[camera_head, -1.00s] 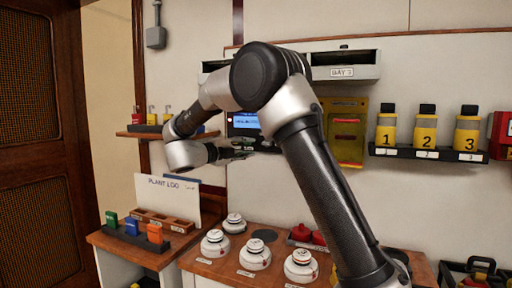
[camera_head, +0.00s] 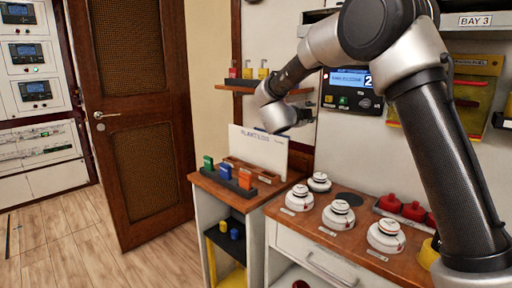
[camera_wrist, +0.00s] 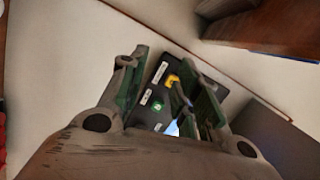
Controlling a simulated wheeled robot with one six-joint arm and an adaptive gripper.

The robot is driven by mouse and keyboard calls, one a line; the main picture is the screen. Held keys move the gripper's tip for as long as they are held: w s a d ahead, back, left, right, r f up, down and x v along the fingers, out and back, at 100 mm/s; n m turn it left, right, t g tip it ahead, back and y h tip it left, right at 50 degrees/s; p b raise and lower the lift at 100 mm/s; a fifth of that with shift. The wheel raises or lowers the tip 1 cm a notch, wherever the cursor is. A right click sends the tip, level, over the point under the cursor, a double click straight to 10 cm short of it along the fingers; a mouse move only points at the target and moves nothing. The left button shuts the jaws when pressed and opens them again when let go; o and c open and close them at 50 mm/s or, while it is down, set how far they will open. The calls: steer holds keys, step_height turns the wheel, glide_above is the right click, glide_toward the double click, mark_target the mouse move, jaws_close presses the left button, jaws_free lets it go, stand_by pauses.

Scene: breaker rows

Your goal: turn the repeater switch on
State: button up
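In the head view, a white panel with rows of small switches (camera_head: 35,140) stands at the far left edge, below several units with dark screens (camera_head: 35,92). The switches and their labels are too small to read, so I cannot tell which one is the repeater switch. My gripper shows in the wrist view (camera_wrist: 165,92) with its two fingers apart and nothing between them. Beyond the fingers is a dark control box with green and yellow buttons (camera_wrist: 158,105). In the head view, my arm is folded in front of the right-hand wall, far from the switch panel.
A brown door (camera_head: 133,110) stands between the switch panel and the wooden counter (camera_head: 345,210). The counter bears white round detectors and red knobs. The dark control box with a lit screen (camera_head: 350,90) hangs above. Wooden floor (camera_head: 75,235) is clear at the left.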

steer(key=s+a+f+n+y, duration=0.2)
steer(key=a+n+y, duration=0.3)
steer(key=n+y, duration=0.15)
steer(key=s+a+f+n+y, duration=0.25)
steer(key=a+n+y, duration=0.2)
steer(key=n, duration=0.25)
steer(key=s+d+f+n+g+y, duration=0.25)
steer(key=s+n+g, duration=0.35)
steer(key=s, duration=0.5)
steer(key=s+d+n+g+h, duration=0.1)
steer(key=s+d, duration=0.6)
steer(key=s, duration=0.4)
steer(key=s+d+n+g+h, duration=0.1)
steer(key=s+d, duration=0.6)
steer(key=s, duration=0.4)
steer(key=s+d+n+g+h, duration=0.1)
steer(key=s+d, duration=0.6)
steer(key=s, duration=0.4)
steer(key=shift+s+d+r+g+h, duration=0.15)
steer(key=shift+d+r+g+h, duration=0.1)
steer(key=shift+g+h, duration=0.15)
